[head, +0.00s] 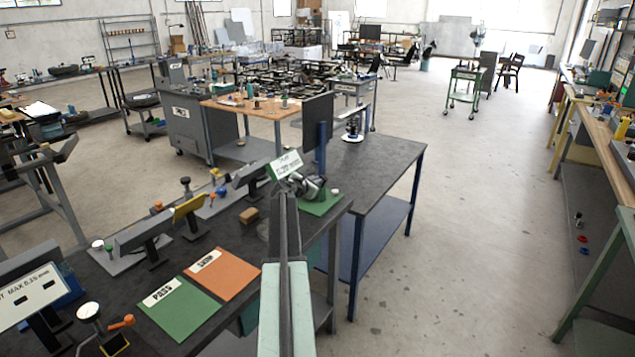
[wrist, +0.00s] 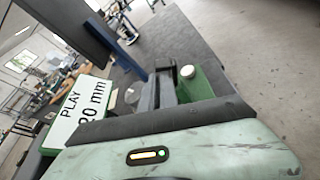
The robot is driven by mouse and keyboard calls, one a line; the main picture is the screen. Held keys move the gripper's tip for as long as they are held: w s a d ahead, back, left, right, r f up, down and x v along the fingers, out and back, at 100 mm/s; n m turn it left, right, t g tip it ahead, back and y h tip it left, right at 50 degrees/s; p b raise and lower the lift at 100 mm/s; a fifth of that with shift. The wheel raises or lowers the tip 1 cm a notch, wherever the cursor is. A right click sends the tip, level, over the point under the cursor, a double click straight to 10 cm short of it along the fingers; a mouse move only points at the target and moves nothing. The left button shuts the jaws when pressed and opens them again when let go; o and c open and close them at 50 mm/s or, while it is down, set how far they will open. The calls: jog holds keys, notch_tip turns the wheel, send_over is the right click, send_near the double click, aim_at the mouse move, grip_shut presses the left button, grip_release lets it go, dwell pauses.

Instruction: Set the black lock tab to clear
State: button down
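I cannot pick out the black lock tab for sure in either view; it is too small or hidden behind my gripper. A small sign (head: 284,166) stands at the far right end of the dark bench, beside a green base plate (head: 322,203). In the wrist view the sign (wrist: 84,110) reads "PLAY" and "20 mm". My gripper (head: 305,186) is over or just beside the green plate, in front of the fixture there. The wrist view shows dark parts close ahead and a white-capped round knob (wrist: 188,72) beside green. Whether the fingers are apart or closed does not show.
On the dark bench lie a green PASS mat (head: 180,308) and an orange mat (head: 224,273). A tan block (head: 249,215) and several gauge fixtures stand further back. A dark upright panel (head: 317,122) rises behind the sign.

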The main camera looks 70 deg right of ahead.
jog(key=shift+d+r+p, duration=0.25)
jog(key=shift+r+p, duration=0.15)
jog(key=shift+r, duration=0.1)
jog(key=shift+a, duration=0.1)
jog(key=p+v, duration=0.2)
jog(key=v, duration=0.8)
jog(key=shift+f, duration=0.35)
jog(key=shift+w+a, duration=0.1)
